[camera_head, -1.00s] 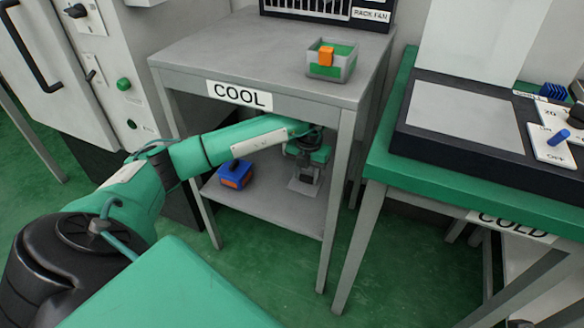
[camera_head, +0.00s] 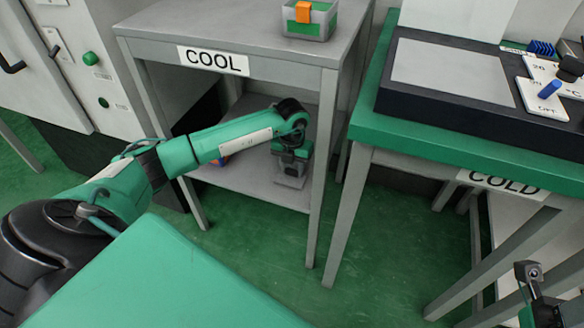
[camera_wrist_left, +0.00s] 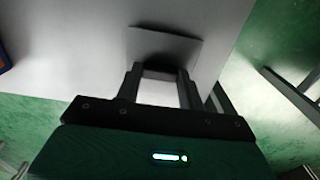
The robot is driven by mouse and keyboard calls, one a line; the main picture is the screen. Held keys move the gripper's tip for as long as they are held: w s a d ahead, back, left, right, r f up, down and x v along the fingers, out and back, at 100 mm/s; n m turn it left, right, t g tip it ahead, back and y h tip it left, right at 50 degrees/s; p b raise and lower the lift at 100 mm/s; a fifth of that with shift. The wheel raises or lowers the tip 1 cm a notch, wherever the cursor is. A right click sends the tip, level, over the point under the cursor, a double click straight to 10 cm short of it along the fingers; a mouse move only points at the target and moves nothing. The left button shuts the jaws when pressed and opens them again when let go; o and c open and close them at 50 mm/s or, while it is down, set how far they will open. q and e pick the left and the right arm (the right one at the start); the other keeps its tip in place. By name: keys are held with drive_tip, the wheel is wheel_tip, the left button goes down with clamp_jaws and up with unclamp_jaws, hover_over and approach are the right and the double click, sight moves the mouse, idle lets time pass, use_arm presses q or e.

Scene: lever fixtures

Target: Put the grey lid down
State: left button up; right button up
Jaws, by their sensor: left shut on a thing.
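The grey lid (camera_head: 289,181) is a flat plate held in my left gripper (camera_head: 291,171), within the lower part of the COOL table. It also shows in the left wrist view (camera_wrist_left: 178,48), at the two dark fingertips (camera_wrist_left: 160,72). The left gripper is shut on the lid, over the grey lower shelf (camera_head: 250,187). A dark shadow lies by the lid's far edge; I cannot tell whether the lid touches the shelf. A dark part at the lower right edge looks like my right gripper (camera_head: 532,282); its jaws are not clear.
The COOL table's legs and top (camera_head: 235,35) frame the shelf. A blue and orange box (camera_head: 220,161) is mostly hidden behind my left arm. A grey and green bin (camera_head: 308,22) with an orange block stands on top. The green-edged COLD bench (camera_head: 440,140) stands right.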

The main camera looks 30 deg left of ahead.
use_arm(q)
drive_tip(key=shift+f, duration=0.15)
drive_tip(key=o, duration=1)
drive_tip(key=shift+c, duration=0.2)
